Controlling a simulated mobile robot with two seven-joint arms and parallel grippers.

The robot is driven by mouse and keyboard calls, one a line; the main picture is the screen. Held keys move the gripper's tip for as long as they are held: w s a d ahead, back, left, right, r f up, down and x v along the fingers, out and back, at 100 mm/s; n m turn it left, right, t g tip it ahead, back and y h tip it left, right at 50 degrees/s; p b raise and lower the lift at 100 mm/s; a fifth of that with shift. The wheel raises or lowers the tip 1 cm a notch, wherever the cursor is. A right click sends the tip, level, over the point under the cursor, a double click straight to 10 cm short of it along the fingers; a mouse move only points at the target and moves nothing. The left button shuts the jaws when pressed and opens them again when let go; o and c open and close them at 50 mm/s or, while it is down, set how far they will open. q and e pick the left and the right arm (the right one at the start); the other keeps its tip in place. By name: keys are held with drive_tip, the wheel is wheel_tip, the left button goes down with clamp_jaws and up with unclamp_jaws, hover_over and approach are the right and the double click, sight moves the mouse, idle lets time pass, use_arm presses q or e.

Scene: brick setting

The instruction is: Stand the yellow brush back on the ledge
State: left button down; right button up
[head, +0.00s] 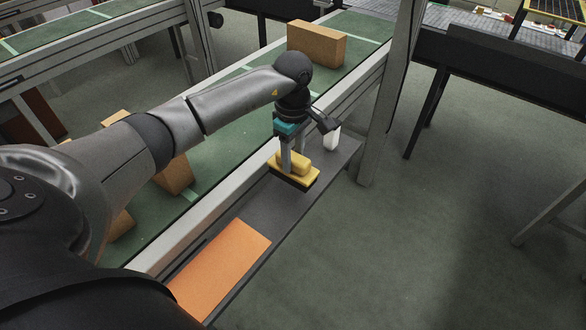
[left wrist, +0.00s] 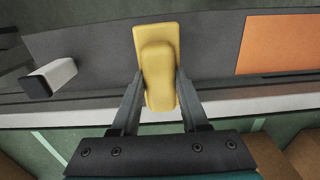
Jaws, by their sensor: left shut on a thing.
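The yellow brush (head: 295,172) has a yellow block with a raised grip on top and a dark underside. It is upright at the dark grey ledge (head: 285,205), beside the conveyor. I cannot tell for sure whether its underside touches the ledge. My left gripper (head: 291,163) points down from above and is shut on the brush's raised grip. In the left wrist view the brush (left wrist: 158,65) sits between the two fingers (left wrist: 157,100), over the ledge (left wrist: 100,45). My right gripper is not in view.
An orange panel (head: 222,268) lies on the near part of the ledge. A white block-like thing (head: 332,138) stands at the ledge's far part, close to the gripper. Cardboard boxes (head: 316,45) sit on the green conveyor. A grey post (head: 385,110) rises beyond the ledge.

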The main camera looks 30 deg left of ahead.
sight(293, 166)
use_arm(q)
drive_tip(key=shift+f, duration=2)
drive_tip(key=shift+b, duration=0.35)
drive_tip(key=shift+f, duration=0.2)
drive_tip(key=shift+c, duration=2.1)
unclamp_jaws()
drive_tip(key=shift+r, duration=0.15)
drive_tip(key=shift+r, duration=0.35)
wheel_tip(293, 166, up, 12)
drive_tip(key=shift+f+p, duration=0.25)
drive_tip(key=shift+p, duration=0.7)
